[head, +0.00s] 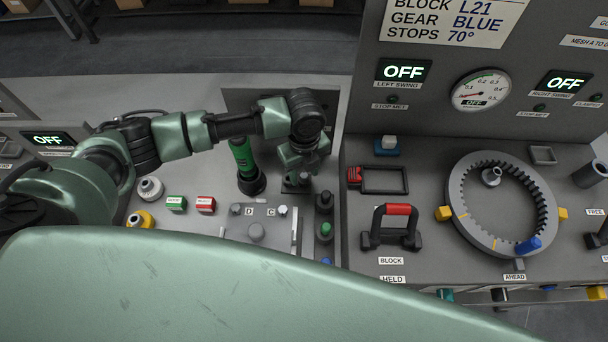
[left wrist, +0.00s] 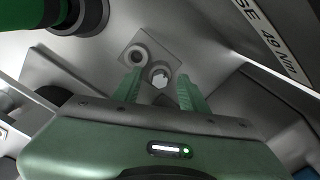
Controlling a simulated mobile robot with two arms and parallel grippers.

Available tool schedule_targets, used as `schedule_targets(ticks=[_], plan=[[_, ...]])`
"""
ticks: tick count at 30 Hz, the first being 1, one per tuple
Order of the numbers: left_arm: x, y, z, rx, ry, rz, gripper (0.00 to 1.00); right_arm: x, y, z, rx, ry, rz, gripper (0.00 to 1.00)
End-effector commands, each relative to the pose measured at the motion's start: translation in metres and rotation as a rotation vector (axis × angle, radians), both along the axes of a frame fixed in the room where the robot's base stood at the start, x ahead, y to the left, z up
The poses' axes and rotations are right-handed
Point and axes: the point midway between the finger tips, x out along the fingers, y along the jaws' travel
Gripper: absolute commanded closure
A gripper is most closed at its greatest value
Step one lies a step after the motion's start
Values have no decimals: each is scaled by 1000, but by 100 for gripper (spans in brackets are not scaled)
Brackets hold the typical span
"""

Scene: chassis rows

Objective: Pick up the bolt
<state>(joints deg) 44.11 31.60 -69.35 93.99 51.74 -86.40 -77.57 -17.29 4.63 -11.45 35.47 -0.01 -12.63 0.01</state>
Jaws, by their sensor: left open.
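The bolt (left wrist: 160,73) shows its pale hex head in the left wrist view, seated in a small grey block (left wrist: 128,50) with a round hole beside it. My left gripper (left wrist: 160,88) is open, with its two green fingers on either side of the bolt's head in the picture. I cannot tell how far above it they are. In the head view my left gripper (head: 304,178) points down over the small block, and the bolt is hidden there. My right gripper is not in view.
A green and black tool (head: 244,162) stands close left of my left gripper. Green and red boxes (head: 176,203) lie further left. A red-handled block (head: 392,226) and a toothed ring (head: 455,196) are on the right bench. An upright panel (head: 430,95) rises behind.

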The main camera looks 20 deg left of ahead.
Motion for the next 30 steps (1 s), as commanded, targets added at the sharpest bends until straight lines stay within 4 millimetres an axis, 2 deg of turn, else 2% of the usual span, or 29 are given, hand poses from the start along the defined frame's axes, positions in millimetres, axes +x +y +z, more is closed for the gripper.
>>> schedule_targets(ticks=[3,6,8,17,22,26,30], plan=[[0,0,0,0,0,0,57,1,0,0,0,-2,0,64],[0,0,0,0,0,0,85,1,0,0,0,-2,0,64],[0,0,0,0,0,0,100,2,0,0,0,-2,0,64],[0,0,1,-1,-1,1,100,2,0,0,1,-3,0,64],[1,0,7,-1,-3,1,100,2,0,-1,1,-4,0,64],[2,0,23,-3,-4,1,100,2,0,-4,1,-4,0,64],[2,-1,52,-3,-8,0,100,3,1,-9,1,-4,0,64]])
